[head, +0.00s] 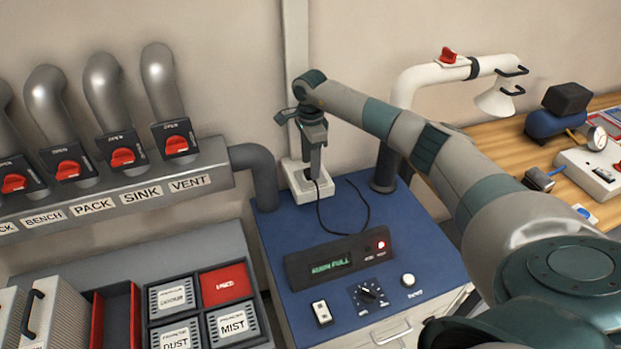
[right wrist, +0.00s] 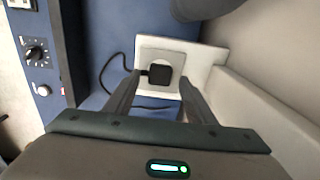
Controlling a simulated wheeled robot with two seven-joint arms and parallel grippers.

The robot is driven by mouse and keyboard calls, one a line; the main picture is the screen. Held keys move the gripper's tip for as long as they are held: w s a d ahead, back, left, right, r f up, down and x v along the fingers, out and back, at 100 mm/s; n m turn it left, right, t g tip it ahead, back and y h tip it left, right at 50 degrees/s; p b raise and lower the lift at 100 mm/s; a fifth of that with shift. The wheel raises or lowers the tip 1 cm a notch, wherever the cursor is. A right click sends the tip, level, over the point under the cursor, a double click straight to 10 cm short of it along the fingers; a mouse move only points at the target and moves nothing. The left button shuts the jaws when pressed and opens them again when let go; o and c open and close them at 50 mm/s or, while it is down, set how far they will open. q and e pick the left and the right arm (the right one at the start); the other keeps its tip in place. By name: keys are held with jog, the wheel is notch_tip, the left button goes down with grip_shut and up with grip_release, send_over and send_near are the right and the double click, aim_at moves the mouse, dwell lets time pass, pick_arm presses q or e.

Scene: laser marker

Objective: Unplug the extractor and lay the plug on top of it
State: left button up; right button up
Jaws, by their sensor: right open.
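The extractor (head: 330,225) is a blue-topped cabinet with a dark display panel (head: 337,258) whose red light is lit. A white socket box (head: 297,190) stands at its back by the wall trunking. In the right wrist view, the black plug (right wrist: 160,74) sits in the round socket (right wrist: 160,58). Its black cord (head: 366,210) loops over the blue top. My right gripper (head: 312,177) points down over the socket in the head view. In the right wrist view, its open fingers (right wrist: 158,92) lie either side of the plug, apparently not touching it. My left gripper is not in view.
A grey duct (head: 262,170) with several red-handled valves runs along the left wall. A cartridge tray (head: 140,300) is at lower left. A white extraction arm (head: 425,75) rises behind the cabinet. The blue top's middle is clear except for the cord.

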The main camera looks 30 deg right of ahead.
jog(key=shift+f+b, duration=0.7)
jog(key=shift+f, duration=0.45)
jog(key=shift+s+a+f, duration=0.1)
jog(key=shift+s+f, duration=0.05)
jog(key=shift+s, duration=0.15)
dwell(0.3)
jog(key=shift+s, duration=0.15)
dwell(0.4)
jog(key=shift+s, duration=0.1)
grip_shut()
jog(key=shift+r, duration=0.4)
